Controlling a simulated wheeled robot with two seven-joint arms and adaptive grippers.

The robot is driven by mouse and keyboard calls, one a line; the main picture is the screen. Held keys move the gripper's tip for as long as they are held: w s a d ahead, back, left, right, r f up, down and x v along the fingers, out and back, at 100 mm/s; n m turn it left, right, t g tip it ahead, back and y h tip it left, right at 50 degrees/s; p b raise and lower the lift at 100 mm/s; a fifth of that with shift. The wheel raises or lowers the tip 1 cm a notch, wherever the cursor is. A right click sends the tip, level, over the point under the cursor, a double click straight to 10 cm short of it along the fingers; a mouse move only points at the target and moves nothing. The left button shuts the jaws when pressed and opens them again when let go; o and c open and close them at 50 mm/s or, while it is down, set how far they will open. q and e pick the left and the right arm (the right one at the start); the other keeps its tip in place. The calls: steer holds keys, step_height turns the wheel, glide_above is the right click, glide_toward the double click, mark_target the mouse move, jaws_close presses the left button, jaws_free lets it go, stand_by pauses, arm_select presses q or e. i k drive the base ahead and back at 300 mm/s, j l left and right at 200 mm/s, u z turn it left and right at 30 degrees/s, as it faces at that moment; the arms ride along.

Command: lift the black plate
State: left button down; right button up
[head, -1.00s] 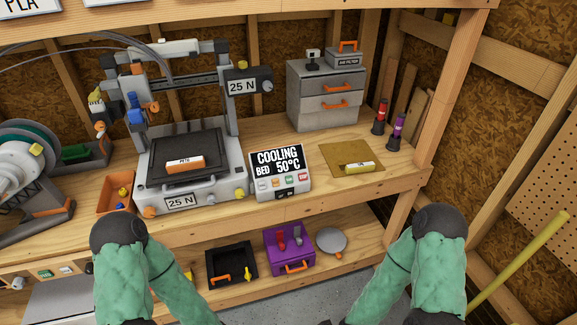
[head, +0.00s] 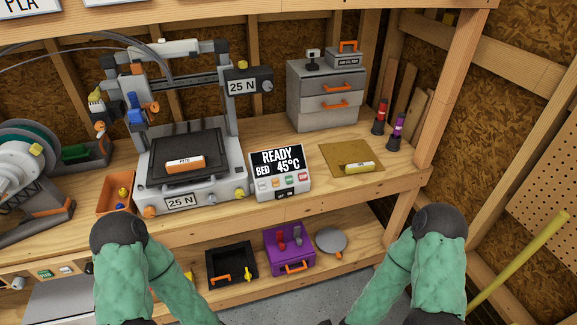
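The black plate (head: 205,147) lies flat on the bed of the 3D printer (head: 193,190). An orange block with a pale label (head: 184,163) sits on the plate. The control box display (head: 278,160) beside the printer reads "READY BED 45°C". My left arm comes in at the lower left and my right arm at the lower right, both in green sleeves. Both reach down out of the picture, and neither gripper can be made out. Both arms are well in front of and below the plate.
An orange bin (head: 115,193) stands left of the printer. A brown mat (head: 340,154) with a yellow labelled item lies right of the control box. A grey drawer unit (head: 325,97) stands behind. The lower shelf holds a black tray (head: 228,283) and a purple box (head: 289,249).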

mark_target(177, 155)
steer(key=u, duration=0.75)
steer(key=i+j+u, duration=0.15)
steer(key=u, duration=0.2)
steer(key=i+u, duration=0.25)
steer(key=u, duration=0.15)
steer(key=i+u, duration=0.2)
steer(key=u, duration=0.15)
